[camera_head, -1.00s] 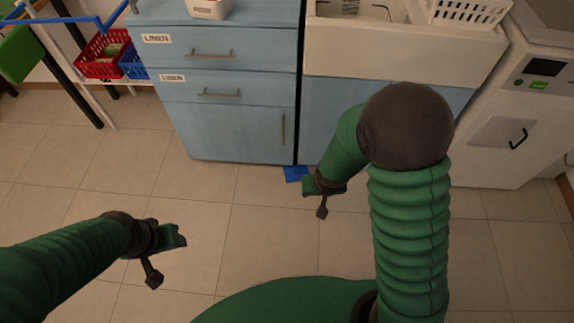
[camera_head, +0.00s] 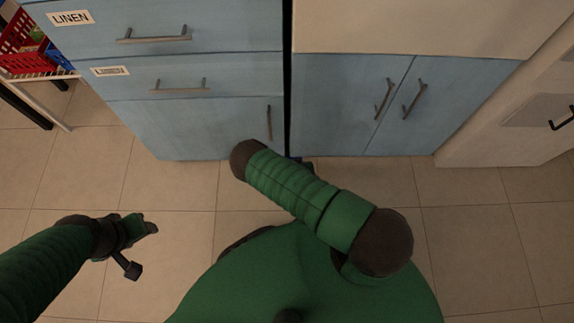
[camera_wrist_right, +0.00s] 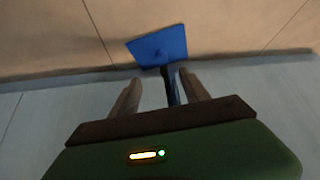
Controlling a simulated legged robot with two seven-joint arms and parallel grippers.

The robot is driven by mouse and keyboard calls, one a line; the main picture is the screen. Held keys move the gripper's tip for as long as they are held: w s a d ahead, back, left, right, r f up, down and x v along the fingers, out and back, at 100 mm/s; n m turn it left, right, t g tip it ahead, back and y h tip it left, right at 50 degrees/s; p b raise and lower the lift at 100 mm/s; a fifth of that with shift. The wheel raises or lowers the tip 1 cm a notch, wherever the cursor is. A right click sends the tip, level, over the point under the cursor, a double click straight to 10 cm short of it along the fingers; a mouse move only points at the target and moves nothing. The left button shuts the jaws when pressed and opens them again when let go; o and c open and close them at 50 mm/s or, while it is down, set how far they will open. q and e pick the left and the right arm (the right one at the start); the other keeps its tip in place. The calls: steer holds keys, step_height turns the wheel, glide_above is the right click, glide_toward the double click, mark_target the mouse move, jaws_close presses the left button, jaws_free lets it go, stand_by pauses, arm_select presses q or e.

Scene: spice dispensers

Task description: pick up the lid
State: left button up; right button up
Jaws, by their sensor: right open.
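In the head view my right arm hides the right gripper and most or all of the lid. My left gripper (camera_head: 142,250) is open and empty over the floor at the lower left, away from the lid.
Blue cabinets (camera_head: 190,128) with drawers and handles stand close in front, with a dark vertical gap (camera_head: 287,90) between them. A white unit (camera_head: 500,140) is at the right. A red basket (camera_head: 25,50) sits on a rack at the far left. Floor at the left is clear.

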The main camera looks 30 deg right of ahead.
steer(key=b+x, duration=0.3)
steer(key=x, duration=0.4)
steer(key=shift+s+d+f, duration=0.1)
steer(key=shift+s+f, duration=0.05)
steer(key=shift+f, duration=0.1)
steer(key=b+x, duration=0.4)
steer(key=shift+a+f, duration=0.1)
steer(key=shift+a, duration=0.25)
steer(key=shift+w+d+f, duration=0.1)
steer(key=shift+w+f, duration=0.15)
steer(key=shift+w, duration=0.1)
steer(key=shift+r, duration=0.1)
jaws_close()
